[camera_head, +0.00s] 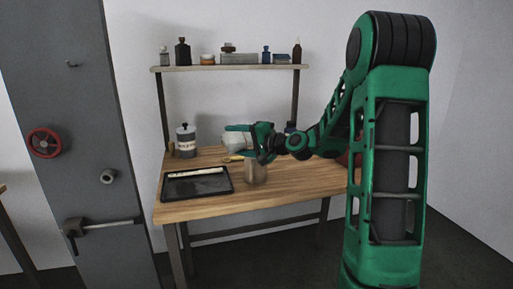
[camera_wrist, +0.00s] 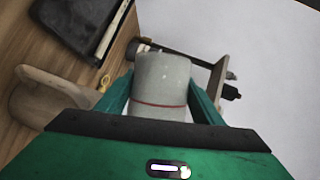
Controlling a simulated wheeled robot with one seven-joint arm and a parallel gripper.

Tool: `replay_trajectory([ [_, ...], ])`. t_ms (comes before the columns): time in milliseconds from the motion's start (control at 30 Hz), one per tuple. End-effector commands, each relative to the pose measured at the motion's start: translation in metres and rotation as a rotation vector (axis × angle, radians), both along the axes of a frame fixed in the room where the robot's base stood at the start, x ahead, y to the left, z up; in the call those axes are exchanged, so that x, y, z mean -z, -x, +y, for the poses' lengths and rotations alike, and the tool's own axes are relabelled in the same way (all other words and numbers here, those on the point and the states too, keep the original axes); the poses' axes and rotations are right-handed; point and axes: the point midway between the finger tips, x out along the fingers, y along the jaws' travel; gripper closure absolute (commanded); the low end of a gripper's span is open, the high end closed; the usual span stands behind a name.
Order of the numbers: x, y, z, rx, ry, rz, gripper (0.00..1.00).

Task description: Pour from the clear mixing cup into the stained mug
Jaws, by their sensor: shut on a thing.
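My gripper (camera_head: 245,137) is above the wooden table, its fingers pointing left in the head view. It is shut on the clear mixing cup (camera_head: 232,144), a pale, translucent cup. In the wrist view the cup (camera_wrist: 162,82) sits between the two green fingers, with a thin red line around it. The contents cannot be made out. A tan, brownish mug (camera_wrist: 50,95), which looks like the stained mug, stands on the table at the left of the wrist view. In the head view the mug (camera_head: 256,172) is just below my gripper, partly hidden by it.
A black tray (camera_head: 197,192) with a pale strip lies at the table's left front. A labelled can (camera_head: 186,142) stands behind it. A small yellow item (camera_head: 233,159) lies near the cup. A shelf (camera_head: 230,68) with several bottles and jars runs along the back.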

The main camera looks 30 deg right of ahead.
Motion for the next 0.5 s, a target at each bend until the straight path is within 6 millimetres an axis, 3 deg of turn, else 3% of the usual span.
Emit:
replay_trajectory([
  [500,-0.0011,-0.0003,-0.0042,0.0,-0.053,0.002,0.64],
])
